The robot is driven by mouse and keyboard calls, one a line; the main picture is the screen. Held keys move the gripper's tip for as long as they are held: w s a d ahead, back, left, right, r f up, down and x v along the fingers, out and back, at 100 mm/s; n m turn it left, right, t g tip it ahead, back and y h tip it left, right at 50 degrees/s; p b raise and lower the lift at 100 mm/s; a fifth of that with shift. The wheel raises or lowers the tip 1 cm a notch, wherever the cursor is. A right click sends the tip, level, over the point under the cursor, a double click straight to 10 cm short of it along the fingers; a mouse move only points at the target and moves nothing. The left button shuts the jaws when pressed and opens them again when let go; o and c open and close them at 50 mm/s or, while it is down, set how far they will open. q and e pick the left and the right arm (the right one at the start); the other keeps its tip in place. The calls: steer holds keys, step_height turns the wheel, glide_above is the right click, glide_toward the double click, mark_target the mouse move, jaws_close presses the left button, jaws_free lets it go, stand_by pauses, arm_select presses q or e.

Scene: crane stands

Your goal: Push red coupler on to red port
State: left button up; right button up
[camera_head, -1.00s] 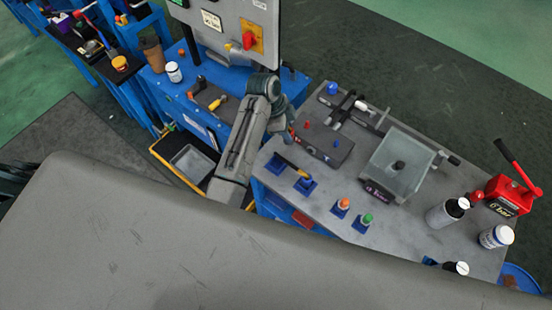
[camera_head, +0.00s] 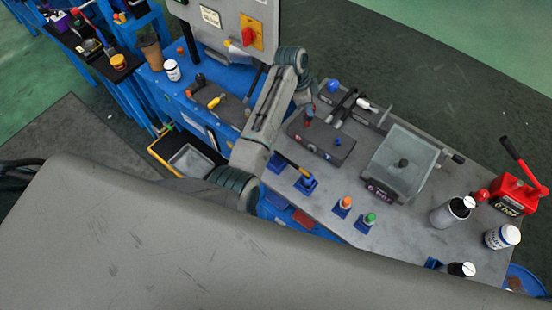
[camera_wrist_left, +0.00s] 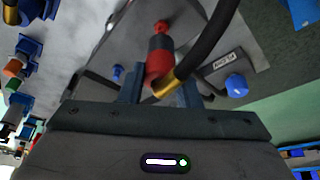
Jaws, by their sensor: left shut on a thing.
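My left gripper (camera_wrist_left: 160,88) is shut on a red coupler (camera_wrist_left: 158,68) with a black band, seen in the left wrist view. A black hose with a gold end fitting (camera_wrist_left: 165,88) passes close beside it. A red knob-like tip (camera_wrist_left: 161,27) lies straight beyond the coupler; I cannot tell whether it is the red port or whether they touch. In the head view my left arm reaches over a dark grey block (camera_head: 340,150) on the grey bench, with red (camera_head: 309,111) showing by the gripper. The contact there is too small to make out. My right gripper is out of view.
A blue ball knob (camera_head: 333,87) and black bars stand behind the block. A clear box (camera_head: 395,165) is to its right. Orange-topped (camera_head: 345,203) and green-topped (camera_head: 369,219) pieces stand near the bench front. Bottles and a red hand pump (camera_head: 515,195) stand at the right.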

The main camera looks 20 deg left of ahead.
arm_select(q)
steer(key=shift+f+b, duration=0.3)
steer(key=shift+f, duration=1.15)
stand_by(0.4)
steer(key=o, duration=1.1)
steer(key=shift+r, duration=0.1)
steer(key=p+v, duration=0.3)
steer(key=shift+r, duration=0.15)
steer(key=shift+v, duration=0.75)
steer(key=shift+a+r, duration=0.1)
